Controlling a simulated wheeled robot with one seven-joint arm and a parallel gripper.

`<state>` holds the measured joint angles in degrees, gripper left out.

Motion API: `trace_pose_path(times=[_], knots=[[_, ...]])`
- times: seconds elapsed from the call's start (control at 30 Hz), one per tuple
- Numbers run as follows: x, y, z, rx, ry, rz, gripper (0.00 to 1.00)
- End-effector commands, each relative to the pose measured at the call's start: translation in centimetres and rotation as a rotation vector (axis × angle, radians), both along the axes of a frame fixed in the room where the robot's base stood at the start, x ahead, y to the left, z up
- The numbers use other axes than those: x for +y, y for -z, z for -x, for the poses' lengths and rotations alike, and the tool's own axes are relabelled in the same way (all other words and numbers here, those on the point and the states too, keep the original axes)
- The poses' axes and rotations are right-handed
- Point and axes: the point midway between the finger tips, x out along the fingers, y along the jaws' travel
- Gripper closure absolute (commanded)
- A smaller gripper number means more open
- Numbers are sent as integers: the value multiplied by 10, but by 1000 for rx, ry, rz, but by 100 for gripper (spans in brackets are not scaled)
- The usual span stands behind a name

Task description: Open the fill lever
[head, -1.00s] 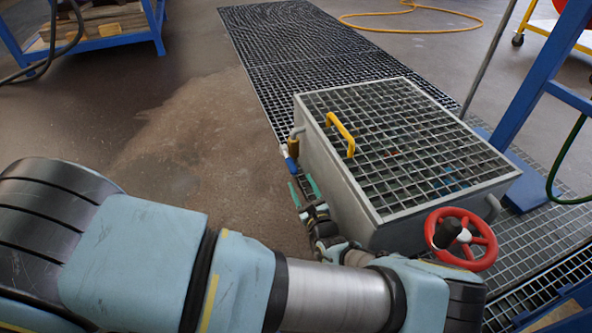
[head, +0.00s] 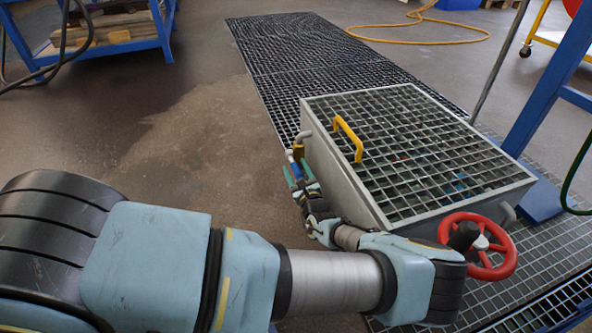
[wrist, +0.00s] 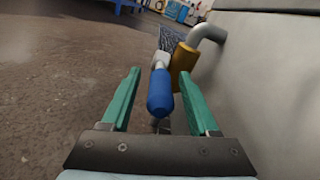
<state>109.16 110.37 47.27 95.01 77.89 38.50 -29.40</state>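A lever with a blue grip (wrist: 160,92) sits on a brass valve body (wrist: 184,66) at the side of the grey tank. In the head view the blue grip (head: 298,152) shows small at the tank's left side, partly hidden by a finger. My gripper (wrist: 160,76) has two green fingers, spread wide. The blue grip appears between them in the wrist view, with a gap on each side. In the head view my gripper (head: 298,172) is beside the tank's left wall, its tips close to the blue grip. I cannot tell how deep the grip sits between the fingers.
The grey tank (head: 345,185) has a grated lid with a yellow handle (head: 347,139). A red handwheel (head: 500,246) is at its front right. A grey bent pipe (wrist: 208,33) joins valve and tank wall. Floor left of the tank is clear. A blue post stands at right.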

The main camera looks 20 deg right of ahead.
Motion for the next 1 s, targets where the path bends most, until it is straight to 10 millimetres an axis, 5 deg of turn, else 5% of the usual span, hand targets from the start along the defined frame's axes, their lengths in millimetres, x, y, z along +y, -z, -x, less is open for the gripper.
trace_pose_path(times=[0.53, 1.0], knots=[[0, 0, 0, 0, -1, 0, 100], [1, 0, 0, 0, -1, 0, 100]])
